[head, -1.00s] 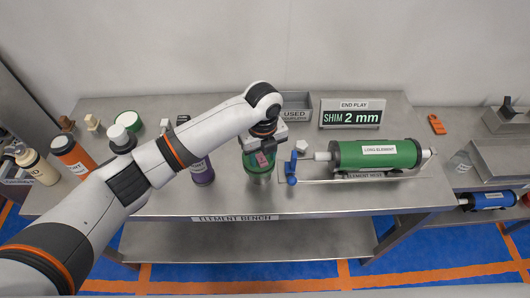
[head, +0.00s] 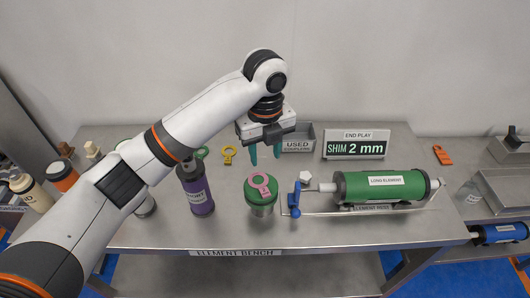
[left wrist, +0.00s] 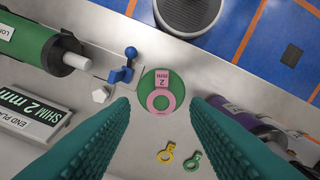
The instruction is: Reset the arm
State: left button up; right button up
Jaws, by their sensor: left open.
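My left arm reaches in from the left in the head view. My left gripper (head: 265,155) is open and empty, its two teal fingers apart and pointing down over the bench (head: 330,232). It is above and behind a metal canister (head: 262,210) with a green top (head: 252,194). A pink ring-shaped tag (head: 265,192) lies on that top. In the left wrist view the tag (left wrist: 162,96) reads 2 mm and shows between the spread fingers, apart from them. My right gripper is not in view.
A green long element (head: 382,193) rests in a holder on the right, with a blue handle (head: 295,203) beside it. A purple bottle (head: 198,193) stands left of the canister. A used couplers bin (head: 305,133), shim sign (head: 356,145) and yellow tag (head: 229,154) lie behind.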

pick_arm(q)
jog(key=s+a+f+n+t+h, duration=0.15)
jog(key=s+f+n+h, duration=0.35)
jog(key=s+f+n, duration=0.75)
jog(key=s+a+f+n+t+y, duration=0.1)
jog(key=s+a+f+n+y, duration=0.15)
jog(key=s+a+n, duration=0.65)
jog(key=s+a+f+n+t+y, duration=0.15)
jog(key=s+a+f+n, duration=0.25)
jog(key=a+n, duration=0.55)
notch_tip(320, 180, down, 26)
jog(key=a+m+g, duration=0.1)
jog(key=m+g, duration=0.1)
jog(key=s+a+f+y+b, duration=0.1)
jog(key=s+a+f, duration=0.2)
jog(key=s+f, duration=1.3)
jog(key=shift+s+f+g+b, duration=0.3)
jog(key=shift+s+f+g, duration=0.1)
jog(key=shift+f, duration=0.3)
